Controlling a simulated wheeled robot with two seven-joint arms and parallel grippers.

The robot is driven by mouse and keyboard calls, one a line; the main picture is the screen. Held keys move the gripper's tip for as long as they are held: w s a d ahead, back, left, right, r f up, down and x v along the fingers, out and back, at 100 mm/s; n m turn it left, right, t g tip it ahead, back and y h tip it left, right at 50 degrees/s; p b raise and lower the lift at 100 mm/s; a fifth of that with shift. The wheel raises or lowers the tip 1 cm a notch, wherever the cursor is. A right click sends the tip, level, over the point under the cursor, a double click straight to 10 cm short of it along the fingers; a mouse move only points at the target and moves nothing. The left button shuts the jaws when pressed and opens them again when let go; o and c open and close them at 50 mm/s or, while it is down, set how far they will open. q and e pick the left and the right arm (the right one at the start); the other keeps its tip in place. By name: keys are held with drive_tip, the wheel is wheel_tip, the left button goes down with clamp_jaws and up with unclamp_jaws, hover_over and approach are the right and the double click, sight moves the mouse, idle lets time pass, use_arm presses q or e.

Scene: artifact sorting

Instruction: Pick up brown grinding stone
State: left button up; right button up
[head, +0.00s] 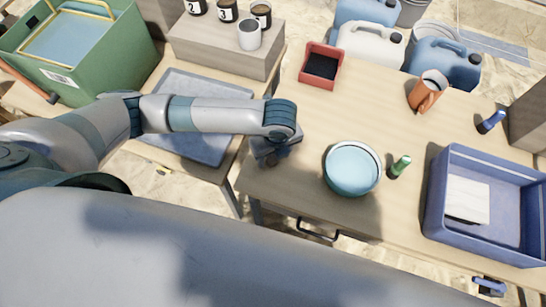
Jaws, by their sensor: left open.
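I cannot make out a brown grinding stone for certain. The only brownish loose thing on the wooden table (390,108) is an orange-brown, cup-like object (424,96) with a grey top, at the back right. My left gripper (268,160) points down over the left edge of this table, left of the pale blue bowl (352,168). It is apart from the bowl. My forearm and wrist hide its fingers in part, and whatever lies directly beneath them. I see nothing held. My right gripper is not seen.
A red tray (309,75) with dark filling is at the back. A green-capped bottle (400,165) stands right of the bowl. A blue crate (436,205) fills the right side. A grey tray (205,88) and green bin (110,62) are left. The table's middle is clear.

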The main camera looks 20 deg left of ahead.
sight(274, 159)
use_arm(q)
drive_tip(key=c, duration=1.1)
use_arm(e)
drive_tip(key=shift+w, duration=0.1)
use_arm(q)
drive_tip(key=shift+r, duration=0.15)
